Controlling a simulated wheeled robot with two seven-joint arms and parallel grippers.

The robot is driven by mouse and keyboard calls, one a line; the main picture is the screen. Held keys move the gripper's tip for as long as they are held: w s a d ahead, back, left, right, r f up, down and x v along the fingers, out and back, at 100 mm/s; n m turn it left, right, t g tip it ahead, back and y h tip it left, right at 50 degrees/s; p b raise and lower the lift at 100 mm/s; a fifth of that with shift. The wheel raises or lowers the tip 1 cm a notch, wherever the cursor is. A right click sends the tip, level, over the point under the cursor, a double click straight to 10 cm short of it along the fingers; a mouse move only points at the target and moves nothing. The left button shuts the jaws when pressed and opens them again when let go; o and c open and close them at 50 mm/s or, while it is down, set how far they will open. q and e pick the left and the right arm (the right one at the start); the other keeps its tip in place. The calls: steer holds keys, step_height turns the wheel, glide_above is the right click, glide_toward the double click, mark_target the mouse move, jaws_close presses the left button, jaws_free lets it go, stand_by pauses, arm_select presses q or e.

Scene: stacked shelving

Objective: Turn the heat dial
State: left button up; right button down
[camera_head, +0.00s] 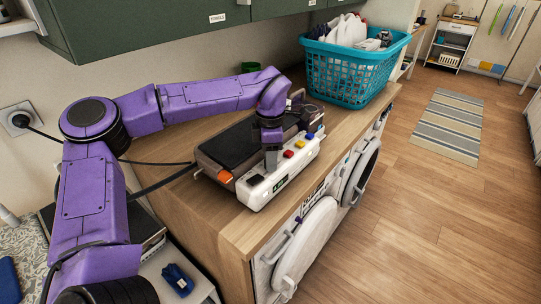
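A machine with a dark top (238,143) and a long white front panel (302,160) stands on the wooden counter. The panel carries a small display (280,184), red, yellow and blue buttons and a dark knob-like part (255,180) near its left end, which may be the heat dial. An orange part (225,176) sits at the machine's left corner. My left gripper (271,166) points down at the panel, just right of the dark part. Its fingertips are small and partly merged with the panel, so contact and opening cannot be told. My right gripper is out of view.
A teal laundry basket (350,76) with white bottles stands behind the machine on the counter (237,228). Green cabinets (150,22) hang above. A black cable runs to the wall socket (18,119).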

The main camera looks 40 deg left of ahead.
arm_select(q)
steer(key=c, duration=0.5)
steer(key=shift+o, duration=0.2)
steer(key=shift+r+m+p, duration=0.15)
steer(key=shift+m+p, duration=0.25)
steer(key=shift+p, duration=0.3)
steer(key=m+p, duration=0.8)
steer(key=p, duration=0.2)
steer(key=shift+r+p, duration=0.15)
steer(key=shift+p, duration=0.25)
steer(key=m+p, duration=0.2)
steer(key=shift+m, duration=0.4)
steer(key=shift+f+m+p, duration=0.3)
steer(key=shift+m+p, duration=0.3)
steer(key=shift+m, duration=0.5)
